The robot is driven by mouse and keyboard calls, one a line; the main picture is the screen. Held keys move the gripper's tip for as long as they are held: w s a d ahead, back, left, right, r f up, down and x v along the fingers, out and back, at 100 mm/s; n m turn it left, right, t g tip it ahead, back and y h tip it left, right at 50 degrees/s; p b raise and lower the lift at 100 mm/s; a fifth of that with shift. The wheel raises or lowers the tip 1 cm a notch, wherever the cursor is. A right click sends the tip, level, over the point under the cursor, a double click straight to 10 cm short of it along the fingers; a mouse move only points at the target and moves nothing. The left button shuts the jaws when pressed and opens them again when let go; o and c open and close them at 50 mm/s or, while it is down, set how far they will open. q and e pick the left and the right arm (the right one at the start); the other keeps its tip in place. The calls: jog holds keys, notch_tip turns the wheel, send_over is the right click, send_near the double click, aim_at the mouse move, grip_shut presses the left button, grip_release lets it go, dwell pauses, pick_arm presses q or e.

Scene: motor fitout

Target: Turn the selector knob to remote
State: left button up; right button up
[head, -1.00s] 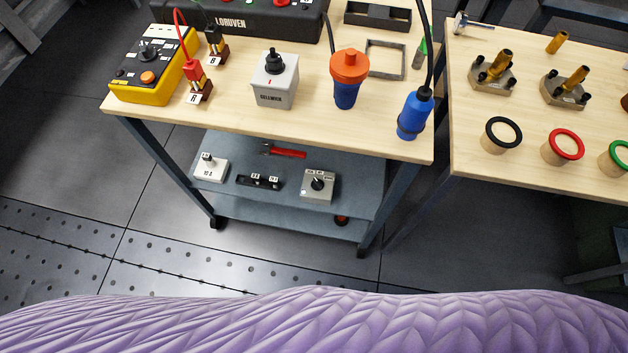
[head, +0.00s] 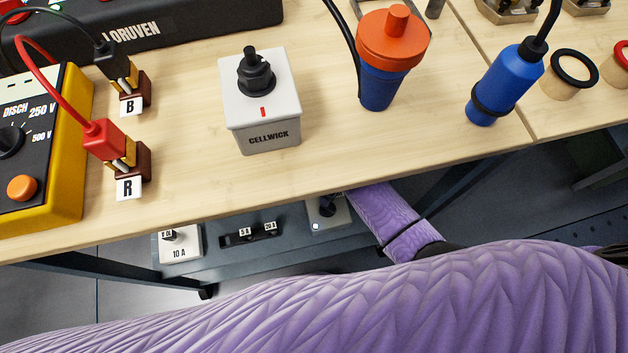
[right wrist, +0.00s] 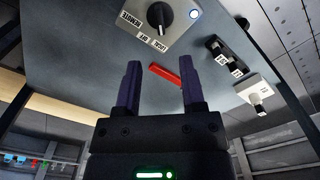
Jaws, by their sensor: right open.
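The selector knob (right wrist: 160,17) is black and round, on a light grey box (right wrist: 181,32) at the top of the right wrist view. In the head view the box (head: 316,225) sits on the lower shelf, partly hidden by the tabletop and my right forearm. My right gripper (right wrist: 160,70) is open and empty, its two dark fingers apart and short of the box, with the knob beyond the fingertips. My left gripper is not in view.
The tabletop edge (head: 270,207) overhangs the shelf. On the shelf are a black fuse strip (head: 248,235), a white switch box (head: 180,243) and a red-handled tool (right wrist: 165,74). Above stand the Cellwick box (head: 262,112) and an orange-blue plug (head: 379,88).

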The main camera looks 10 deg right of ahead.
aim_at(328, 208)
notch_tip(328, 208, down, 10)
jog(key=b, duration=0.7)
jog(key=shift+r, duration=0.2)
jog(key=c, duration=0.5)
grip_shut()
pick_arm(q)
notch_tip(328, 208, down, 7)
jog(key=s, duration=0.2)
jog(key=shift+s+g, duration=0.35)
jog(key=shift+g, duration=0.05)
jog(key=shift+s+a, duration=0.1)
